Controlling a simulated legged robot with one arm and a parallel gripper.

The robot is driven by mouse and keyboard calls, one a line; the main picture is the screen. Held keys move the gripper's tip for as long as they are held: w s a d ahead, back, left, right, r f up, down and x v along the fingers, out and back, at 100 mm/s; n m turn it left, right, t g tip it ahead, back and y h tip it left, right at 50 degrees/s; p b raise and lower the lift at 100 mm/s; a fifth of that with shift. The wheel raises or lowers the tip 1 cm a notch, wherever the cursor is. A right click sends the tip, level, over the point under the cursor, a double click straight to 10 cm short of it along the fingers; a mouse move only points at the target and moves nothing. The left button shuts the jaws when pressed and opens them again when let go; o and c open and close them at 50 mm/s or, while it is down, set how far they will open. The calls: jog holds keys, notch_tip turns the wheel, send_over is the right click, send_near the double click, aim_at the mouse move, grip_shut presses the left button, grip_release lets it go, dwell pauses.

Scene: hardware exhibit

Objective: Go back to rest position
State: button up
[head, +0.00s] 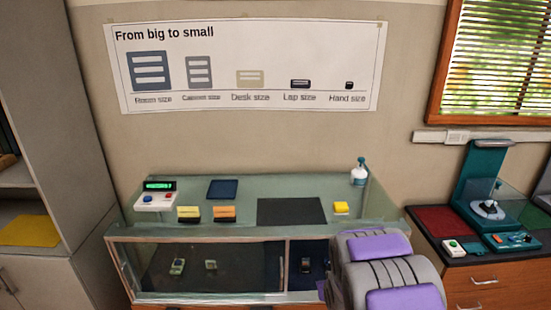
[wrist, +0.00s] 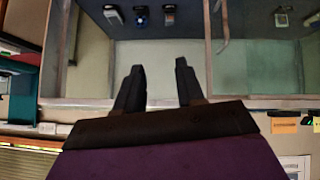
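My gripper (wrist: 160,82) shows in the wrist view with its two dark fingers apart and nothing between them. It is in front of the glass display case (wrist: 240,104), whose inside shows beyond the fingertips. In the head view my arm with purple pads is at the lower right, in front of the case's right end. The gripper's fingers are hidden there.
The glass case (head: 200,232) holds several small devices. A counter with teal equipment (head: 476,187) stands right.

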jog(key=s+a+r+g, duration=0.1)
jog(key=s+r+g, duration=0.2)
jog(key=s, duration=1.1)
jog(key=s+a+r+m+g+b, duration=0.1)
jog(key=s+r+g, duration=0.3)
jog(key=s+r, duration=0.5)
jog(key=s+a+r+g, duration=0.1)
jog(key=s+r+g, duration=0.2)
jog(key=s, duration=1.8)
notch_tip(320, 180, up, 3)
jog(key=shift+s+m+g+b, duration=0.25)
jog(key=shift+m+g+b, duration=0.15)
jog(key=shift+d, duration=0.1)
